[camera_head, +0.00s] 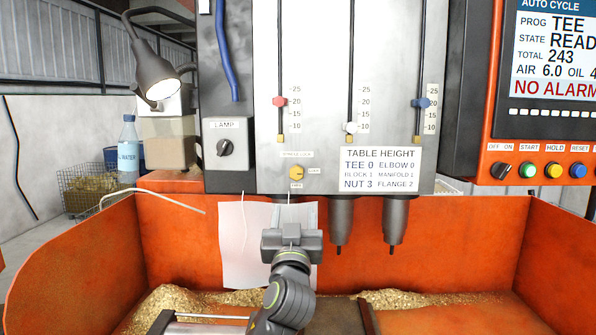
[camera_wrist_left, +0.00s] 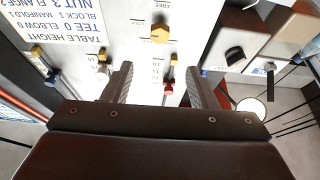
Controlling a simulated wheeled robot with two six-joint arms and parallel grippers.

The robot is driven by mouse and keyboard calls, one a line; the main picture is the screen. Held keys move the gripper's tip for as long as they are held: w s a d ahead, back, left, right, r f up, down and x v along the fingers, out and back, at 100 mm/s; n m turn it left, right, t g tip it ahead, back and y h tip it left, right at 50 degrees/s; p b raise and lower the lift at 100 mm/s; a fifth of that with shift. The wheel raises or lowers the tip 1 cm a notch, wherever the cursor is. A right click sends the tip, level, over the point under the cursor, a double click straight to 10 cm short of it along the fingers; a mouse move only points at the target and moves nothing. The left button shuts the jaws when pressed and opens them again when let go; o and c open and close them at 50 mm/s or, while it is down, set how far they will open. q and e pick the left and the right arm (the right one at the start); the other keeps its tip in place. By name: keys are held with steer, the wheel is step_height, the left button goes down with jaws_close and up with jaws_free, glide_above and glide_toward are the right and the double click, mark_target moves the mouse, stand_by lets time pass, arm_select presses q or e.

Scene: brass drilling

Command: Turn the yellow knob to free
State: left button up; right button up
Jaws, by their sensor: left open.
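The yellow knob (camera_head: 296,173) is a small round knob low on the grey machine panel, with tiny labels above, to its right and below. In the left wrist view the yellow knob (camera_wrist_left: 160,34) lies ahead of the fingers, between their lines, with a label reading FREE beside it. Which label it points at is too small to tell. My left gripper (camera_head: 291,210) is just below the knob in the head view, apart from it. In the left wrist view the left gripper (camera_wrist_left: 158,76) is open, with nothing between its fingers. My right gripper is not in view.
The black lamp knob (camera_head: 225,147) is left of the yellow knob. Red (camera_head: 280,102), white (camera_head: 351,128) and blue (camera_head: 421,103) sliders are above and right. Two spindles (camera_head: 341,220) hang right of my gripper. A white sheet (camera_head: 236,245) hangs behind it.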

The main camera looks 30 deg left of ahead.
mark_target(296, 174)
arm_select(q)
steer(key=p+x, duration=0.5)
steer(key=x, duration=0.8)
steer(key=shift+a+p, duration=0.1)
steer(key=shift+p, duration=0.25)
steer(key=shift+w+a+r, duration=0.1)
steer(key=shift+w+a, duration=0.2)
steer(key=shift+w, duration=0.3)
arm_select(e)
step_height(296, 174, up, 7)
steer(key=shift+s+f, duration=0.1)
arm_select(q)
steer(key=c, duration=1)
